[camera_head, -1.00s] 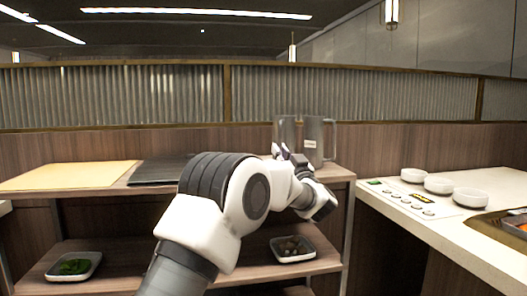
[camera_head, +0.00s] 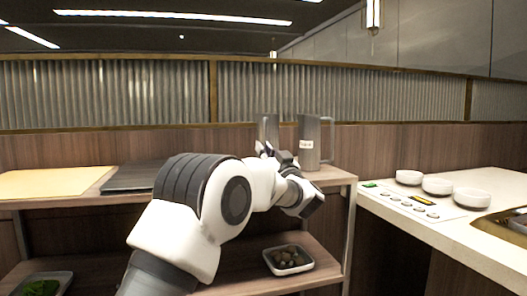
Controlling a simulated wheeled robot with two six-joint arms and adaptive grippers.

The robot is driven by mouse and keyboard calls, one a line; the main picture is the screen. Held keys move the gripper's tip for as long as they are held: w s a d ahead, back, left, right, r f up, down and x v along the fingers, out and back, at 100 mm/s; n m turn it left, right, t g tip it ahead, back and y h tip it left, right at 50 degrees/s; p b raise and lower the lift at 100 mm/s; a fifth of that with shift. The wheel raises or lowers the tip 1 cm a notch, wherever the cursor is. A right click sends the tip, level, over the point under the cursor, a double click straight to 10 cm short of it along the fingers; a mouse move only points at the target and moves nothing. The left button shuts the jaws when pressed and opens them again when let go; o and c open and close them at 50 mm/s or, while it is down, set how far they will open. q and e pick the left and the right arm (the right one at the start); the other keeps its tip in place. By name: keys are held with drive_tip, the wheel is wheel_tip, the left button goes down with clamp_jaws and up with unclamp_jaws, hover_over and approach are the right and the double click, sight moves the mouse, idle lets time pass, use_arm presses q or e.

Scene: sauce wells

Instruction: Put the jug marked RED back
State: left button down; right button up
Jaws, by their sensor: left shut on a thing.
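Two grey metal jugs show at the right end of the upper shelf (camera_head: 335,177). The right jug (camera_head: 310,133) has a handle on its right and a small white label too small to read. I cannot tell whether that jug touches the shelf. My right gripper is not in view.
A yellow board (camera_head: 50,183) and a dark slab (camera_head: 132,177) lie on the shelf's left. Below are a tray of brown items (camera_head: 289,271) and a tray of greens. The right counter (camera_head: 450,240) holds several white bowls (camera_head: 437,186) and a button panel (camera_head: 413,204).

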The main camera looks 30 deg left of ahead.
use_arm(q)
drive_tip(key=c, duration=1.4)
unclamp_jaws()
drive_tip(key=shift+a+f, duration=0.15)
drive_tip(key=shift+o, duration=0.8)
